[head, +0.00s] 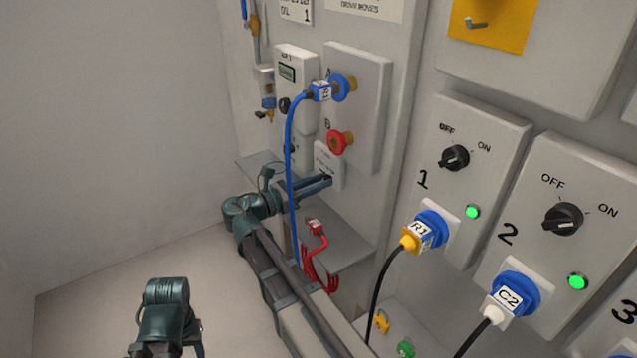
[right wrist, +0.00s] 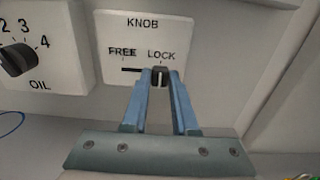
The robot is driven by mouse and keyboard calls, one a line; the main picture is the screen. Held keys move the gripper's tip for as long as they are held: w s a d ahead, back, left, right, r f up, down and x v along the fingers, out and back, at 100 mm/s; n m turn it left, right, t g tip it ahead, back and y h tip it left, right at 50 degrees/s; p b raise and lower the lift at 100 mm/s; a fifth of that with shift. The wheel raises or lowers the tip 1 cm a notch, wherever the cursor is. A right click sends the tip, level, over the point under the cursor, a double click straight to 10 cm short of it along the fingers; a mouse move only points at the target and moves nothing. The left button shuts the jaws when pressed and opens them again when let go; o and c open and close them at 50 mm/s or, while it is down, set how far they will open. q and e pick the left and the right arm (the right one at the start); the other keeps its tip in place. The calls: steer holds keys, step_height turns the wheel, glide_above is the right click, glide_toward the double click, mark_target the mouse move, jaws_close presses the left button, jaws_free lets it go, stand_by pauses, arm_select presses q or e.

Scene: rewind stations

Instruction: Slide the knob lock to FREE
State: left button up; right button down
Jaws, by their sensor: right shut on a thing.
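The knob lock plate (right wrist: 185,35) is white and reads KNOB, with FREE on the left and LOCK on the right over a short dark slot. Its small dark slider (right wrist: 160,77) sits under the word LOCK, at the right end of the slot. My right gripper (right wrist: 160,80) is shut on the slider, one blue finger on each side. In the head view the plate (head: 328,160) is small, and my right gripper (head: 328,181) reaches it from the left; the slider is hidden there. My left gripper is not clearly seen; part of my left arm shows at the bottom left.
An OIL dial (right wrist: 18,60) is left of the plate. Above the plate are a red socket (head: 340,143) and a blue plug (head: 320,91), whose cable hangs in front of my right arm. A red plug (head: 315,227) lies on the shelf (head: 350,248) below.

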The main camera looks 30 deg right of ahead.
stand_by(0.6)
steer(key=w, duration=0.5)
steer(key=shift+w+a, duration=0.25)
steer(key=shift+w, duration=0.05)
steer(key=c, duration=0.7)
jaws_free()
steer(key=a, duration=0.9)
steer(key=s+a, duration=0.1)
steer(key=a, duration=0.3)
steer(key=shift+a, duration=0.4)
